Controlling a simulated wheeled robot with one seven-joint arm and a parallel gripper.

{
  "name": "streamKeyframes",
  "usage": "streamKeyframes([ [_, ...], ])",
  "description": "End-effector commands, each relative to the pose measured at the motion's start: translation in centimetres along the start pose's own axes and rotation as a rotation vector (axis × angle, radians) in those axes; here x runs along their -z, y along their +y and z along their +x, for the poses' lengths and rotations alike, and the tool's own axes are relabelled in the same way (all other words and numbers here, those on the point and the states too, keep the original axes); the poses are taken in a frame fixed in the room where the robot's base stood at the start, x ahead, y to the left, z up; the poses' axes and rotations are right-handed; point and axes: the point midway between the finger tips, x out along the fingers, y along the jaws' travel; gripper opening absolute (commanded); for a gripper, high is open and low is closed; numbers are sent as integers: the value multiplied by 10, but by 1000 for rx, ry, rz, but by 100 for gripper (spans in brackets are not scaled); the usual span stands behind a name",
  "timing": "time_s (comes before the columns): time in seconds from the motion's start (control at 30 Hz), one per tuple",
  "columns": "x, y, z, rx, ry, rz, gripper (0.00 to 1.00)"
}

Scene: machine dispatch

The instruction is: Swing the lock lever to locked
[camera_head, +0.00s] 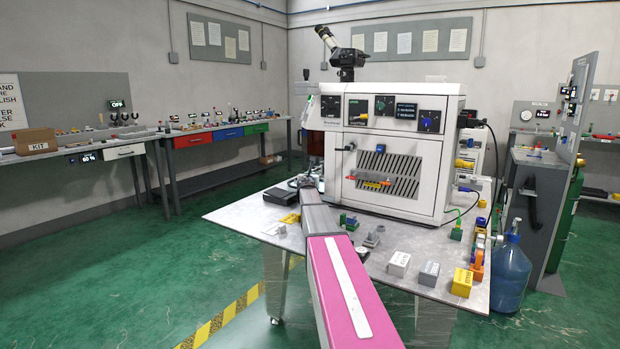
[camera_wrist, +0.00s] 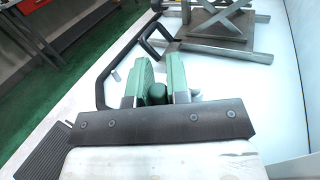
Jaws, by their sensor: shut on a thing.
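My gripper (camera_wrist: 160,80) shows in the wrist view as two green-padded fingers closed on a dark rounded knob (camera_wrist: 157,94). The fingers hide most of the knob, and I cannot tell for certain that it is the end of the lock lever. In the head view my arm reaches forward to the left side of the white machine (camera_head: 392,150), and my gripper is not clear there. The machine's front has a black handle (camera_head: 345,148), dials and a small screen. No lock marking can be read.
In the wrist view a bent black bar (camera_wrist: 103,82) is left of my fingers and a metal frame (camera_wrist: 225,30) lies beyond them. Several small blocks, including a yellow one (camera_head: 462,282), sit on the grey table (camera_head: 395,293). A blue bottle (camera_head: 510,275) stands at right.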

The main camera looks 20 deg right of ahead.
Motion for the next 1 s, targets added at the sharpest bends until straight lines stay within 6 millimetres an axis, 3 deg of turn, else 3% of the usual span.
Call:
streamKeyframes([
  [0.37, 0, 0, 0, -1, 0, 0, 0],
  [0.4, 0, -1, 0, -1, 0, 0, 29],
  [0.43, 0, 0, 0, -1, 0, 0, 39],
  [0.47, 0, 0, 0, -1, 0, 0, 42],
  [0.77, 0, 0, -1, -1, 0, 0, 42],
  [1.0, 0, -1, -20, -2, 0, 0, 42],
])
